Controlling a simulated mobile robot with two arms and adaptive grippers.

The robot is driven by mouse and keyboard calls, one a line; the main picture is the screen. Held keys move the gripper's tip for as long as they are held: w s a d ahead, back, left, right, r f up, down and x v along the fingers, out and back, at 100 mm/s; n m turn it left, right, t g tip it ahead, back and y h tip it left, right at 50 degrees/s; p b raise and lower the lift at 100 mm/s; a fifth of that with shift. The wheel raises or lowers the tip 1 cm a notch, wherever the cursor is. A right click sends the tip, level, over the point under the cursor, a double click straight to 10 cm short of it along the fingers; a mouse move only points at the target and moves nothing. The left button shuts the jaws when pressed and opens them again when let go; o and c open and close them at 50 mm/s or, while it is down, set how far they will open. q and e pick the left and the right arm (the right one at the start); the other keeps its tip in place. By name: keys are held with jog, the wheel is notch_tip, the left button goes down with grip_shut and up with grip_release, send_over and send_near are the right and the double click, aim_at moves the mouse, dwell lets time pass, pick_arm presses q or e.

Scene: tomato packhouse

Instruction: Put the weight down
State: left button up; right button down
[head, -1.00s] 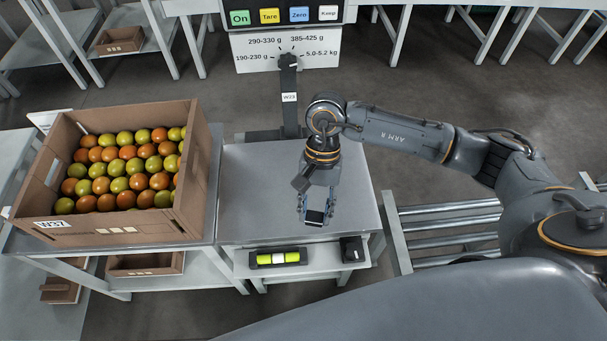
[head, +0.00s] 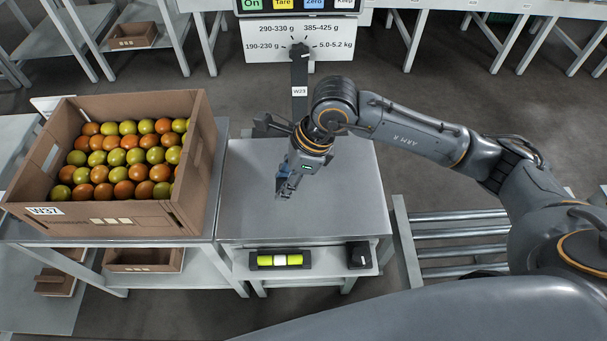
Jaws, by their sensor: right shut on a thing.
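My right gripper (head: 284,188) reaches in from the right and hangs over the left-middle part of the bare metal scale plate (head: 345,190). Its fingers point down and toward the left, shut on the weight. The weight is mostly hidden by the fingers and wrist, so I cannot tell whether it touches the plate. My left gripper is not in view.
A cardboard crate (head: 105,222) of red and green tomatoes stands left of the plate. Behind the plate rises a post (head: 299,75) with a dial and scale panel. A level (head: 279,260) and a dark block (head: 358,255) sit on the front ledge. Rollers (head: 450,233) lie right.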

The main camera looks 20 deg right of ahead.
jog(key=w+d+f, duration=0.4)
jog(key=w+f, duration=0.1)
jog(key=w+d+f+p, duration=0.1)
jog(key=w+d+f, duration=0.2)
jog(key=shift+w+f, duration=0.1)
jog(key=shift+f, duration=0.05)
notch_tip(320, 180, down, 3)
jog(key=shift+w+p, duration=0.1)
jog(key=shift+p, duration=0.2)
jog(key=shift+f, duration=0.15)
jog(key=shift+f, duration=0.1)
jog(key=c, duration=0.9)
grip_release()
